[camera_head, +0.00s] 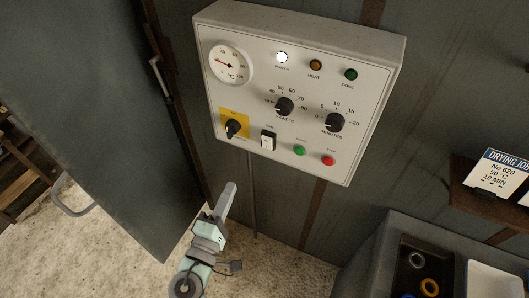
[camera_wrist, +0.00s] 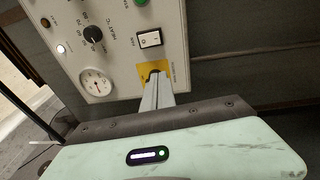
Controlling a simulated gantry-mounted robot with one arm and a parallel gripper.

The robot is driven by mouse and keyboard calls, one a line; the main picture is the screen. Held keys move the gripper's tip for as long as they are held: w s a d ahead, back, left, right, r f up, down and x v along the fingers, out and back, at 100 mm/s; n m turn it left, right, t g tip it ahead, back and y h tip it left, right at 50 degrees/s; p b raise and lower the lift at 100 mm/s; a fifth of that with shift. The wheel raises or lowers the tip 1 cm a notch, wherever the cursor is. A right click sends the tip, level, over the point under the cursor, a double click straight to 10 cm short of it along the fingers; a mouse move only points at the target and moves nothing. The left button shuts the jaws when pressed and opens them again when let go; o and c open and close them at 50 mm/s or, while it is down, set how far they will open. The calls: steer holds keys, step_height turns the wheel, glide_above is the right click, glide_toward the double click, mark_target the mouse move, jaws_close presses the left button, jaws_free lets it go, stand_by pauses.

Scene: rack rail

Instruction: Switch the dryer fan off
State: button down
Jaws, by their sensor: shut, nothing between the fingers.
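The dryer's control box (camera_head: 250,70) hangs on the dark wall. A small white rocker switch (camera_head: 268,139) sits low on its face, between the yellow-plated rotary knob (camera_head: 233,128) and the green button. The rocker also shows in the wrist view (camera_wrist: 150,39), with a small label beside it; its position is hard to tell. My gripper (camera_head: 231,188) is shut and empty, below the box and apart from the rocker. In the wrist view its fingers (camera_wrist: 156,82) overlap the yellow plate (camera_wrist: 150,70) and hide part of the rotary knob.
The white power lamp (camera_head: 282,57) is lit. Two dials (camera_head: 285,106) (camera_head: 335,122), a green button (camera_head: 299,150) and a red button (camera_head: 328,160) are near the rocker. An open door (camera_head: 100,110) stands left. A grey bench with trays (camera_head: 380,235) is lower right.

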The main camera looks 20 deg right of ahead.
mark_target(267, 141)
steer(key=s+r+m+h, duration=0.1)
steer(key=s+d+r+m+g+h, duration=0.1)
steer(key=shift+s+d+g, duration=0.25)
steer(key=shift+s+g, duration=0.05)
steer(key=p+x, duration=0.1)
steer(key=x, duration=0.3)
steer(key=p+x, duration=0.1)
steer(key=x, duration=0.7)
steer(key=shift+w+d+r+p, duration=0.25)
steer(key=shift+d+r+p, duration=0.05)
steer(key=shift+r+p, duration=0.1)
steer(key=shift+w+d+f, duration=0.1)
steer(key=shift+w+d, duration=0.35)
